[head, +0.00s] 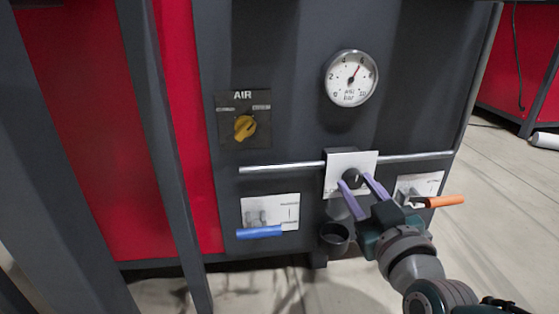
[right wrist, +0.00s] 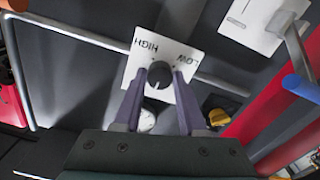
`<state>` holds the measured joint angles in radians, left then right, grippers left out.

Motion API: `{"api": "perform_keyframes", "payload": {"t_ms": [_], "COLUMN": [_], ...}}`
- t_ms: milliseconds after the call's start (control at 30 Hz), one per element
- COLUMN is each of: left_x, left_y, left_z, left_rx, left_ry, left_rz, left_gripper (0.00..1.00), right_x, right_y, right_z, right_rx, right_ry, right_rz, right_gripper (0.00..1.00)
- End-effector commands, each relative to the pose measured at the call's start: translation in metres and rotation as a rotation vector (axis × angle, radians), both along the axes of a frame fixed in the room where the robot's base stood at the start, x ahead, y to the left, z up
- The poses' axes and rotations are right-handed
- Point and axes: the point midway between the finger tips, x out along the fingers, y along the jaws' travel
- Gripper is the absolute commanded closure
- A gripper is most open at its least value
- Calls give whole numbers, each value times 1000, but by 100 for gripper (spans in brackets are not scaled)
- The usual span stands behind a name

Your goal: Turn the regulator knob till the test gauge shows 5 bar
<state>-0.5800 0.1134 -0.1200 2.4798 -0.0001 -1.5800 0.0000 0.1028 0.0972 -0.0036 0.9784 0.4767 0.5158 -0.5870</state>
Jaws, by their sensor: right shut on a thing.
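The black regulator knob (head: 352,178) sits on a white plate (head: 339,160) on the dark grey panel. The right wrist view shows this knob (right wrist: 159,75) with a pale index mark and the words HIGH and LOW on its plate. My right gripper (head: 355,180) is shut on the knob, one purple finger on each side. The round white air gauge (head: 350,78) is above the plate. Its red needle points up and right, near the 6 side; the exact value is too small to read. My left gripper is not in view.
A yellow AIR switch (head: 245,127) is at the panel's upper left. A blue handle (head: 259,232) is at lower left, an orange handle (head: 444,201) right of my gripper. A dark cup (head: 334,237) hangs below the plate. A horizontal pipe (head: 282,168) runs across the panel.

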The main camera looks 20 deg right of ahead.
Motion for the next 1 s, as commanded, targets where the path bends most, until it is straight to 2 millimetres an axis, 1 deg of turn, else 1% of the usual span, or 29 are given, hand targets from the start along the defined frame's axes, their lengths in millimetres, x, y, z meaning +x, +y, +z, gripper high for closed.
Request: {"api": "perform_keyframes", "payload": {"t_ms": [67, 100, 333, 367, 567, 667, 767, 900, 1000], "left_x": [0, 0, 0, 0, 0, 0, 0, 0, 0], "left_y": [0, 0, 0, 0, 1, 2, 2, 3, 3], "left_z": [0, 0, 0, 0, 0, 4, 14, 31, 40], "left_rx": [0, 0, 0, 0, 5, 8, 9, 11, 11], "left_ry": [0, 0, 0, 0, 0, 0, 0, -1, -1], "left_rz": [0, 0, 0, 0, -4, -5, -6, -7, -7], "left_gripper": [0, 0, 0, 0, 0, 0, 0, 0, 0], "right_x": [0, 0, 0, 0, 0, -4, -17, -46, -65], "right_y": [0, 0, 0, 0, 0, 1, 4, 12, 16], "right_z": [0, 0, 0, 0, 0, 1, 3, 4, 4], "right_rx": [1, 1, 2, 2, 2, 2, 2, 3, 4], "right_ry": [-1, -1, 0, 0, 0, 2, 4, 6, 4], "right_rz": [0, 0, 0, 0, 0, 0, 1, 1, 1], "right_gripper": [100, 57, 31, 30, 30, 30, 30, 30, 30]}}
